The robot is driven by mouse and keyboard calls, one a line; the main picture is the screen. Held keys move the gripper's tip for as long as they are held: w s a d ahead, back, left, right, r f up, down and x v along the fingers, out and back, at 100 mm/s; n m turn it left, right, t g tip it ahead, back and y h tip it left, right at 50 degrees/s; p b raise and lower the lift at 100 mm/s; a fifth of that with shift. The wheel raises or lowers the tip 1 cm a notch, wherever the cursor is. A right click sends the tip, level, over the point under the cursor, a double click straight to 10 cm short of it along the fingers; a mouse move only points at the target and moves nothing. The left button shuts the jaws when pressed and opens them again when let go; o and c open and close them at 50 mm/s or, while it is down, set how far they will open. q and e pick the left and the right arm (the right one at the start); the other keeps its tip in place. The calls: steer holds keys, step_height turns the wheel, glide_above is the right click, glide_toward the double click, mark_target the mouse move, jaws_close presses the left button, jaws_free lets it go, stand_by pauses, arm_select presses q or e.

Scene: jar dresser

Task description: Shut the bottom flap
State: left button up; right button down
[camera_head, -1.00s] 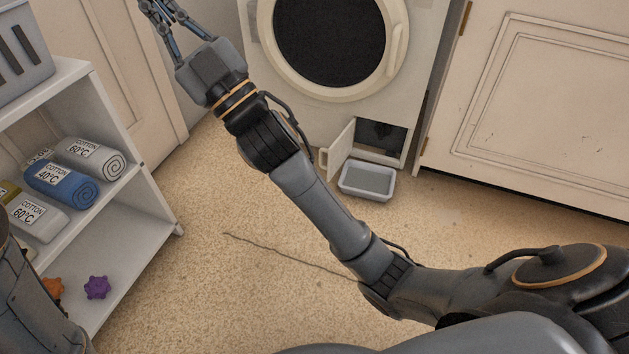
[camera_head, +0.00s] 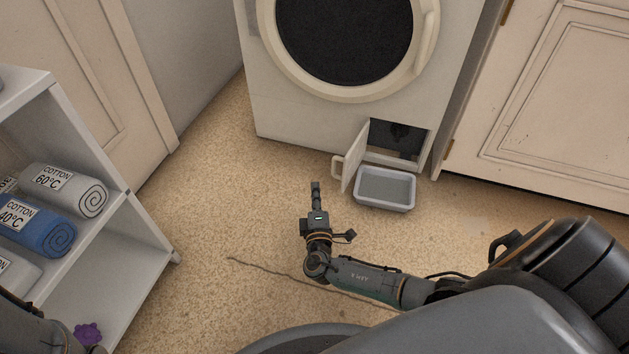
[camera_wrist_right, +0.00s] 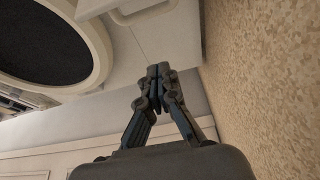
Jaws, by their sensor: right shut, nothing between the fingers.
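The bottom flap (camera_head: 356,156) is a small white door low on the front of the white washing machine (camera_head: 300,125). It stands open, swung out to the left of a dark opening (camera_head: 398,138), with a handle (camera_head: 337,168) on its outer edge. My right gripper (camera_head: 316,187) is shut and empty, a little left of and nearer than the flap, apart from it. In the right wrist view its closed fingertips (camera_wrist_right: 158,72) appear before pale panels; a handle shows at the top. My left gripper is out of view.
A grey tray (camera_head: 385,204) lies on the floor just in front of the opening, right of the flap. A white shelf (camera_head: 150,235) with rolled towels stands at left. A cable (camera_head: 265,265) lies on the floor. Floor left of the flap is clear.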

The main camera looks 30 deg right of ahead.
steer(key=w+d+b, duration=0.4)
steer(key=d+b, duration=0.1)
steer(key=d, duration=0.1)
steer(key=shift+w+d, duration=0.15)
steer(key=shift+d, duration=0.2)
